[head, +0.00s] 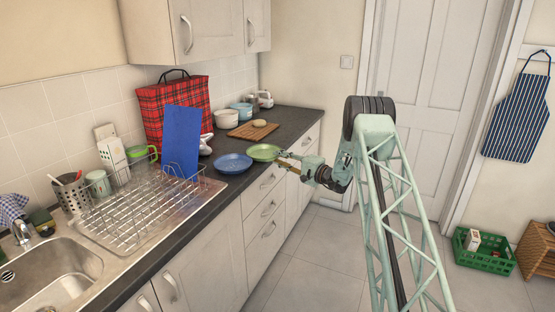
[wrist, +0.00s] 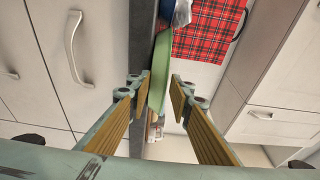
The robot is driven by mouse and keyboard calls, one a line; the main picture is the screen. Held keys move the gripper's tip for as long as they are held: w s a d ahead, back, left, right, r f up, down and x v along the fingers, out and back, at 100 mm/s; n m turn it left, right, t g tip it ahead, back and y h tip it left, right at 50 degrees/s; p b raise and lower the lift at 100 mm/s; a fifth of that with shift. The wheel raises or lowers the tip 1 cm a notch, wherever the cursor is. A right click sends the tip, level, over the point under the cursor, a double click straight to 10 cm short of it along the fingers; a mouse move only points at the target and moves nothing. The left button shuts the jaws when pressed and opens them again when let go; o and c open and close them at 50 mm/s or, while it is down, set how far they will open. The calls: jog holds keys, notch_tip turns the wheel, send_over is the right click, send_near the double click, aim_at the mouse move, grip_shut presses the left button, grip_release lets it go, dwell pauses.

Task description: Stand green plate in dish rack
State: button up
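The green plate (head: 262,152) lies flat on the dark counter near its front edge, just right of a blue plate. My gripper (head: 284,164) is at the plate's near right rim. In the wrist view the green plate (wrist: 162,68) appears nearly edge-on, its rim between the two fingers of my gripper (wrist: 161,88). The fingers are apart, with narrow gaps beside the rim, so the gripper looks open. The wire dish rack (head: 136,212) stands on the drainer left of the plates, with a blue board (head: 181,142) upright at its far right end.
The blue plate (head: 233,163) lies between rack and green plate. A red tartan bag (head: 160,105), a wooden board (head: 253,131) and bowls stand farther back. Cabinet fronts drop below the counter edge. The sink (head: 45,275) is at lower left.

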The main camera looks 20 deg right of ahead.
grip_shut()
jog(key=shift+r, duration=0.15)
notch_tip(320, 180, up, 2)
jog(key=shift+r, duration=0.15)
jog(key=shift+s+d, duration=0.1)
dwell(0.3)
jog(key=s+d+r+b, duration=0.1)
jog(key=s+d+r, duration=0.1)
jog(key=s, duration=0.4)
jog(key=s+d+r+b, duration=0.2)
jog(key=s+d+r, duration=0.1)
jog(key=s, duration=0.3)
jog(key=shift+s+d, duration=0.15)
jog(key=shift+d, duration=0.4)
dwell(0.5)
